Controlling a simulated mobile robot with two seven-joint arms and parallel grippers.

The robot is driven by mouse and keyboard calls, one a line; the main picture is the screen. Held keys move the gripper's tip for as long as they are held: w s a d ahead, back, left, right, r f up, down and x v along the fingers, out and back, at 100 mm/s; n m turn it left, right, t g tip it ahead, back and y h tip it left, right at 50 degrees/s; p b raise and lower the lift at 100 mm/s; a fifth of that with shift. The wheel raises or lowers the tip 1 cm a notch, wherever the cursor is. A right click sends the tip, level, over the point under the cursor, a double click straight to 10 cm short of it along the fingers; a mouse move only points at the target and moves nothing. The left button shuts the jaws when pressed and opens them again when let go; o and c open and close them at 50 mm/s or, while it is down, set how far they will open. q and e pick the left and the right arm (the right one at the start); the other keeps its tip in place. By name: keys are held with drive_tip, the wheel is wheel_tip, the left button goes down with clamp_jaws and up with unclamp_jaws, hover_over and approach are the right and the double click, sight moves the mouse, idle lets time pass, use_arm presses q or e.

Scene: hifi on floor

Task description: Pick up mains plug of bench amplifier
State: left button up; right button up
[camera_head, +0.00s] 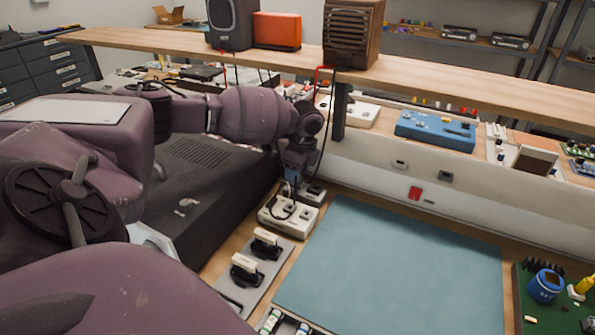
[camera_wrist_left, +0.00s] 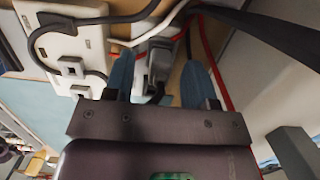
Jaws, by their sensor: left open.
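My left gripper (camera_head: 293,180) reaches down at the back of the bench, just above a white socket strip (camera_head: 275,217). In the left wrist view its two blue fingers (camera_wrist_left: 158,80) are open, one on each side of a grey plug-like piece (camera_wrist_left: 160,60). I cannot tell whether they touch it. The socket strip (camera_wrist_left: 92,40) lies left of the fingers there, with a black cable looped over it. Which plug belongs to the bench amplifier is not clear. A large dark equipment case (camera_head: 190,185) stands left of the strip, partly behind my arm. My right gripper is not seen.
A blue-green mat (camera_head: 390,265) lies clear right of the strip. A grey plate with two black-and-white switches (camera_head: 246,268) is in front. A wooden shelf (camera_head: 450,80) passes above. White and red cables (camera_wrist_left: 205,45) run near the fingers. A green circuit board (camera_head: 540,310) is at right.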

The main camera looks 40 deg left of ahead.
use_arm(q)
drive_tip(key=shift+r, duration=0.1)
drive_tip(key=shift+c, duration=0.8)
drive_tip(key=c, duration=0.7)
clamp_jaws()
drive_tip(key=shift+w+r, duration=0.1)
drive_tip(key=shift+r, duration=0.45)
wheel_tip(320, 180, up, 18)
drive_tip(key=p, duration=0.3)
drive_tip(key=d+f+p, duration=0.1)
drive_tip(key=d+f, duration=0.1)
drive_tip(key=f, duration=0.4)
drive_tip(key=w+d+f+p, duration=0.1)
drive_tip(key=d+f+p, duration=0.1)
drive_tip(key=f, duration=0.4)
drive_tip(key=shift+w+d+f, duration=0.3)
drive_tip(key=shift+d, duration=0.4)
